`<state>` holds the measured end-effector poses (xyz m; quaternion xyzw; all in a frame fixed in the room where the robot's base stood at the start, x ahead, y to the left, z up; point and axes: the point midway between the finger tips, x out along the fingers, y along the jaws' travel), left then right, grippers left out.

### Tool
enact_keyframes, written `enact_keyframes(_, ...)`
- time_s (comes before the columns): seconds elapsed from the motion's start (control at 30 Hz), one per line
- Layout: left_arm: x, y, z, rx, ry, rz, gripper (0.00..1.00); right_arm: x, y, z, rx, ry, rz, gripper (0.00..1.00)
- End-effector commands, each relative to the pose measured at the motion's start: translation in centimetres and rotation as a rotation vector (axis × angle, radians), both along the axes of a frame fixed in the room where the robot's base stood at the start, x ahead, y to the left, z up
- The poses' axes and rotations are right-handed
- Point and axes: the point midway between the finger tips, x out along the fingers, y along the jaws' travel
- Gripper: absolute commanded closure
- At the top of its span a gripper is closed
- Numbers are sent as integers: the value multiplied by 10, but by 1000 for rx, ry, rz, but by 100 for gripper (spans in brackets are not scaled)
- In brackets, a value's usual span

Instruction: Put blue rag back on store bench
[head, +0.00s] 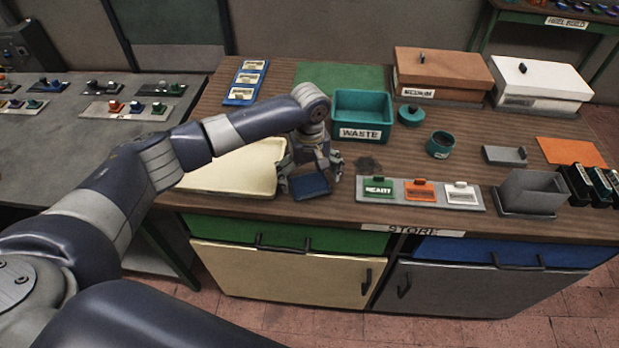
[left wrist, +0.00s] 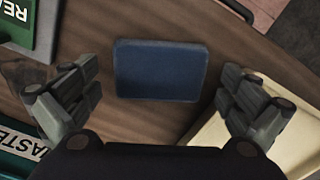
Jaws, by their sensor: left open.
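The blue rag (head: 311,186) is a small, dark blue, folded-looking rectangle lying on the wooden top of the store bench (head: 300,212), near its front edge. My left gripper (head: 311,178) is open just above and behind the rag. In the left wrist view the rag (left wrist: 160,70) lies flat on the wood, between and ahead of the two spread fingers (left wrist: 158,100), with a gap on each side and neither finger touching it. My right gripper is not in view.
A cream tray (head: 225,180) lies left of the rag. A teal waste bin (head: 361,110) stands behind, and a grey plate with green, orange and white tags (head: 488,207) lies to the right. Boxes (head: 443,75) stand at the back. Bare wood shows around the rag.

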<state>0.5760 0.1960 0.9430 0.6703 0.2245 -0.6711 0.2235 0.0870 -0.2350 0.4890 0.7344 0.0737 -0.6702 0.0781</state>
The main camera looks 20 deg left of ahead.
Motion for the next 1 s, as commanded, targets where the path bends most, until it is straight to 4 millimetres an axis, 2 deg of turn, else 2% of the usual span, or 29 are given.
enact_keyframes(0.17, 2, 0, 21, -2, -5, -1, 0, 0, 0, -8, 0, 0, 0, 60)
enact_keyframes(0.4, 2, -1, 73, -2, -5, -1, 0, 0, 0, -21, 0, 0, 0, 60)
enact_keyframes(0.6, 1, -1, 107, -2, -3, -1, 0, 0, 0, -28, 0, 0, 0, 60)
enact_keyframes(0.8, 1, 0, 121, 0, 0, 0, 0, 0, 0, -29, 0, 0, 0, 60)
enact_keyframes(1.0, 1, 0, 122, 0, 0, 0, 0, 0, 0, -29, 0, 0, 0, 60)
